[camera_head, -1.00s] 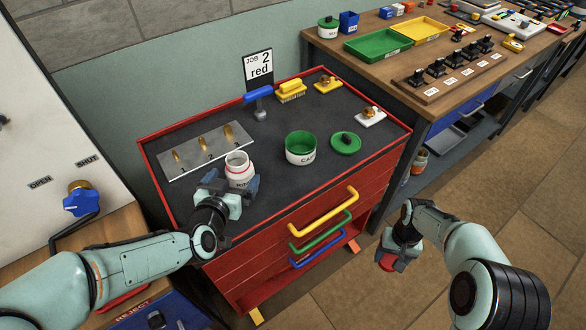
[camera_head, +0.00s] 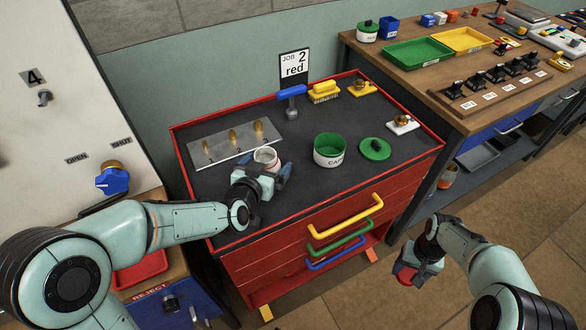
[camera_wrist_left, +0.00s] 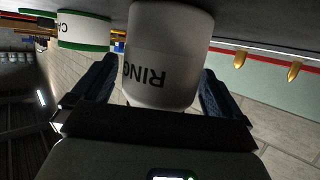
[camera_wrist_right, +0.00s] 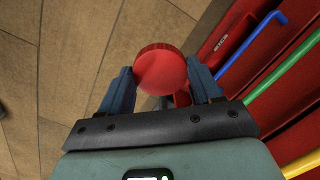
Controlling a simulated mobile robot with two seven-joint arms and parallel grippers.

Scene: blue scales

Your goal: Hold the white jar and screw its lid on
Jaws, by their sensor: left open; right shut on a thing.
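The white jar (camera_head: 266,157), lettered RING, stands on the dark top of the red cabinet. My left gripper (camera_head: 264,180) is open at the jar's near side. In the left wrist view the jar (camera_wrist_left: 160,55) sits between the spread fingers (camera_wrist_left: 152,92), with gaps beside it. My right gripper (camera_head: 417,270) is low in front of the cabinet, beyond its right side, shut on a red round lid (camera_head: 406,276). In the right wrist view the lid (camera_wrist_right: 161,70) is between the fingertips (camera_wrist_right: 162,86). The far side of the jar is hidden.
A green-rimmed jar (camera_head: 330,150) and its green lid (camera_head: 375,149) stand right of the white jar. A grey plate with brass pins (camera_head: 233,143) lies behind it. A blue-handled tool (camera_head: 291,100) and a job sign (camera_head: 294,68) are at the back. Cabinet handles (camera_head: 345,217) stick out in front.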

